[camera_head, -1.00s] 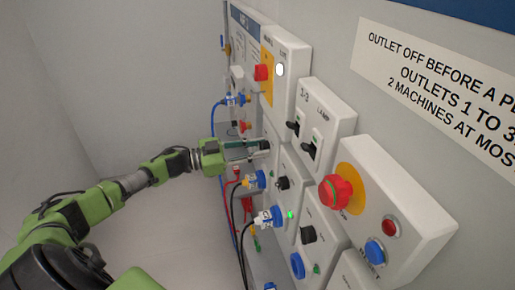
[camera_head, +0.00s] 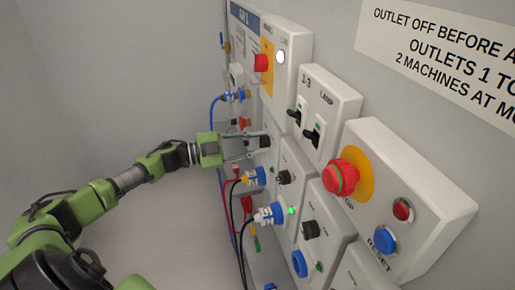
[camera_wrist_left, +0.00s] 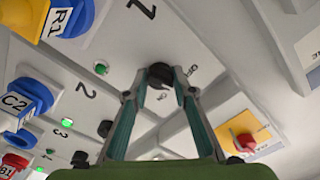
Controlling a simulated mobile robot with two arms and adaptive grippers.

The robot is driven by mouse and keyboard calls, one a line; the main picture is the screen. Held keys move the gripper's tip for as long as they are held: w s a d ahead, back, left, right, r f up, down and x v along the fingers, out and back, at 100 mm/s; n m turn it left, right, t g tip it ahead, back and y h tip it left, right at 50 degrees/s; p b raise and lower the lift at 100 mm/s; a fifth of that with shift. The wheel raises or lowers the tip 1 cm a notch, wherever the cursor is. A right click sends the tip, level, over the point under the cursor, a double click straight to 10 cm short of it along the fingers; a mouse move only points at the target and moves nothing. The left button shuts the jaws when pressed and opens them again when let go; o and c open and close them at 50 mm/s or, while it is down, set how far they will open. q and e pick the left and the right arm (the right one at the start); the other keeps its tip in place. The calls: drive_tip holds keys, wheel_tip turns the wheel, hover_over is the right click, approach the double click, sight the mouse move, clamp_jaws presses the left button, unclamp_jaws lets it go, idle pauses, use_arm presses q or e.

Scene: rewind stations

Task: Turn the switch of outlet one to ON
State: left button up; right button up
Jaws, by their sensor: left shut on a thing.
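The outlet one switch is a black rotary knob (camera_head: 266,141) on a light grey panel. It also shows in the left wrist view (camera_wrist_left: 160,72), near a large "1" and small lettering. My left gripper (camera_head: 259,142) reaches it from the left, and its fingertips (camera_wrist_left: 160,84) are shut on the knob from both sides. The fingers partly cover the knob, and I cannot tell its exact pointer position. My right gripper is not in view.
Below are the outlet two knob (camera_head: 284,177) and a blue plug (camera_head: 270,214) beside a lit green lamp (camera_head: 291,211). Black breaker levers (camera_head: 312,137) and a red stop button (camera_head: 341,178) stick out to the right. Cables (camera_head: 236,215) hang below my gripper.

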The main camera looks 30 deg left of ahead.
use_arm(q)
drive_tip(key=shift+f+m+b, duration=0.1)
drive_tip(key=shift+m+b, duration=5.1)
drive_tip(key=shift+m, duration=0.7)
drive_tip(key=o, duration=1.1)
drive_tip(key=v, duration=1.2)
